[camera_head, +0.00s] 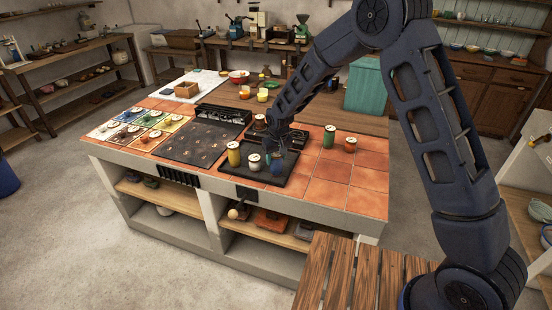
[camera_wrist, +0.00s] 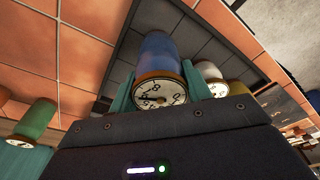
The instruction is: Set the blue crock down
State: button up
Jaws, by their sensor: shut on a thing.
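The blue crock (camera_head: 277,168) is between the fingers of my gripper (camera_head: 276,152), over the right part of a dark tray (camera_head: 291,173) on the tiled island. In the wrist view the blue crock (camera_wrist: 158,55) has an orange-brown band and a dial-marked end facing the camera. The teal fingers of my gripper (camera_wrist: 158,92) are shut on its two sides. The dark gridded surface lies beyond it. I cannot tell whether its base touches the tray.
A white crock (camera_head: 254,162) and a yellow crock (camera_head: 234,154) stand on the tray, left of the blue one. A green crock (camera_head: 329,137) and an orange-red crock (camera_head: 350,145) stand on the tiles to the right. Front-right tiles (camera_head: 335,185) are clear.

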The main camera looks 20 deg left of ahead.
jog(key=shift+f, duration=0.1)
jog(key=o, duration=1.2)
jog(key=shift+o, duration=0.2)
jog(key=r, duration=0.4)
jog(key=s+r, duration=0.1)
jog(key=r, duration=0.3)
jog(key=d+r, duration=0.1)
jog(key=r, duration=0.3)
jog(key=shift+s+d, duration=0.1)
jog(key=shift+s, duration=0.05)
